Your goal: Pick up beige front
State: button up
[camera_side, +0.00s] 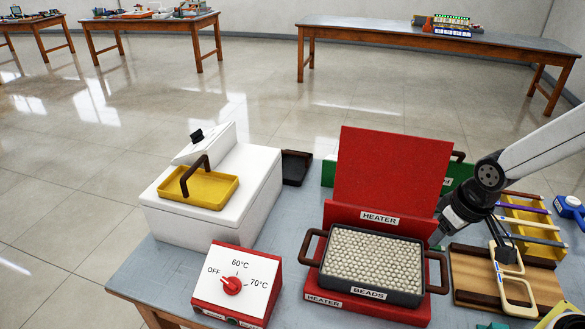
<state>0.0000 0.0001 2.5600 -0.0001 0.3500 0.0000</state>
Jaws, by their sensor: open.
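The beige front (503,286) is a pale eyeglass frame front with two open rims. It lies on a brown wooden board (470,277) at the right of the table. My gripper (504,254) comes in from the upper right and is open, pointing down over the far end of the beige front. Its dark fingers hide part of that far rim. I cannot tell whether the fingers touch the front or straddle it.
A heater holding a dark pan of beads (328,276) stands left of the board, its red panel (385,180) upright behind. A yellow tray with colored strips (533,222) lies behind the board. A control box (237,283) and white unit (225,205) stand farther left.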

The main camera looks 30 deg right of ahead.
dwell(0.4)
jog(key=m+g, duration=0.3)
jog(key=m, duration=0.6)
send_over(503, 292)
jog(key=f, duration=1.3)
jog(key=shift+s+f, duration=0.2)
jog(key=shift+f, duration=0.2)
jog(key=shift+f, duration=0.15)
jog(key=shift+a+f, duration=0.1)
jog(key=shift+f, duration=1.05)
jog(key=shift+f, duration=0.1)
jog(key=shift+w+f, duration=0.15)
jog(key=shift+f, duration=2.35)
